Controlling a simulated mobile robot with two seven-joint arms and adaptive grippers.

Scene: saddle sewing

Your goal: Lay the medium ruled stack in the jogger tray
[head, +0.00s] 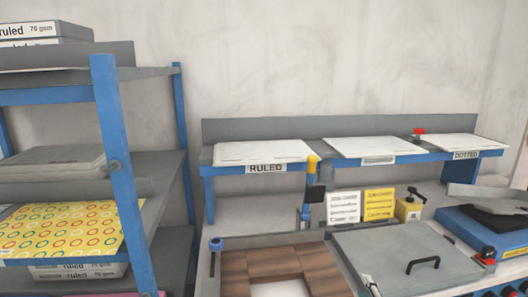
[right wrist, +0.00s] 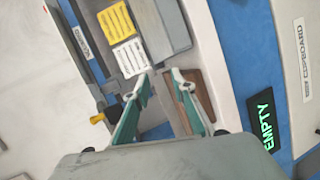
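White paper (head: 262,151) lies flat on the raised blue-edged shelf above a RULED label. I cannot tell whether it is the medium stack. I cannot pick out the jogger tray for sure. A brown wooden piece (right wrist: 205,95) shows beyond one finger. My left gripper is not in view.
More paper lies at the shelf's middle (head: 375,147) and at its DOTTED end (head: 440,143). A grey lid with a black handle (head: 395,250) lies right of a brown wooden frame (head: 238,272). A blue-posted rack (head: 110,130) stands left. An EMPTY sign (right wrist: 265,122) glows green.

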